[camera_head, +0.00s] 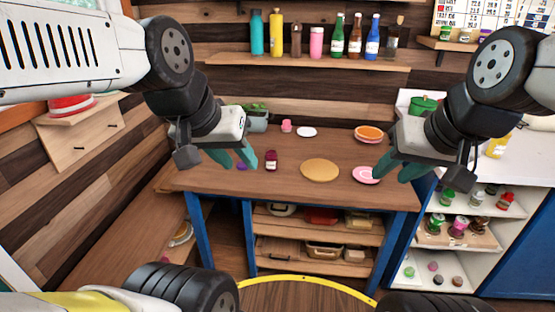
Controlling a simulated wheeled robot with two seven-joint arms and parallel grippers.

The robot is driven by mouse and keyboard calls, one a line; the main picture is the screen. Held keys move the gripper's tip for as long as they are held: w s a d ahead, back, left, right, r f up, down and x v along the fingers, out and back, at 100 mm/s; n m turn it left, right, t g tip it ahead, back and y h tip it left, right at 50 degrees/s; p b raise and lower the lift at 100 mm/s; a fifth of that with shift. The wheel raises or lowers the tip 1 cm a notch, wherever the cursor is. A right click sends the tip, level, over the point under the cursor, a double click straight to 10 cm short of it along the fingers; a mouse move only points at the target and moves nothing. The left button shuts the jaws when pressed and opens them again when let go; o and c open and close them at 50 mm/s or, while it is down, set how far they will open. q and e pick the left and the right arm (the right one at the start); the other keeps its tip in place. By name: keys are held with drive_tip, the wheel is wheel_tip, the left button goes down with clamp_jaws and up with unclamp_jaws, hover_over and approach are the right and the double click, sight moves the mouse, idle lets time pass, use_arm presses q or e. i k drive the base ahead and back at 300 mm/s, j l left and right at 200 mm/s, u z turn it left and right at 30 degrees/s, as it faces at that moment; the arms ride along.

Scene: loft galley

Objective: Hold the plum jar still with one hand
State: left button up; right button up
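The plum jar (271,160), small and dark with a pale label, stands upright on the wooden table (300,145), left of the middle. My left gripper (233,159) is just left of the jar in the picture, its teal fingers spread and empty, not around the jar. My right gripper (399,170) is over the table's right side, far from the jar. Its teal fingers are spread with nothing seen between them. A small purple thing (242,168) is partly hidden by my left fingers; I cannot tell what it is.
A round tan board (320,170) lies right of the jar. A pink plate (366,175) is by my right gripper, and an orange-topped round item (369,134) is behind it. A pink jar (286,126) and white dish (306,132) stand at the back. The front middle is clear.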

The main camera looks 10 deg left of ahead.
sight(271, 155)
drive_tip(key=i+l, duration=0.1)
drive_tip(key=l, duration=3.6)
drive_tip(key=j, duration=0.5)
drive_tip(key=i+j+u, duration=0.15)
drive_tip(key=j, duration=0.85)
drive_tip(key=i+j+u, duration=0.15)
drive_tip(key=j, duration=0.85)
drive_tip(key=i+j+u, duration=0.15)
drive_tip(key=j, duration=0.35)
drive_tip(key=i+j, duration=0.1)
drive_tip(key=j, duration=0.35)
drive_tip(key=u, duration=0.05)
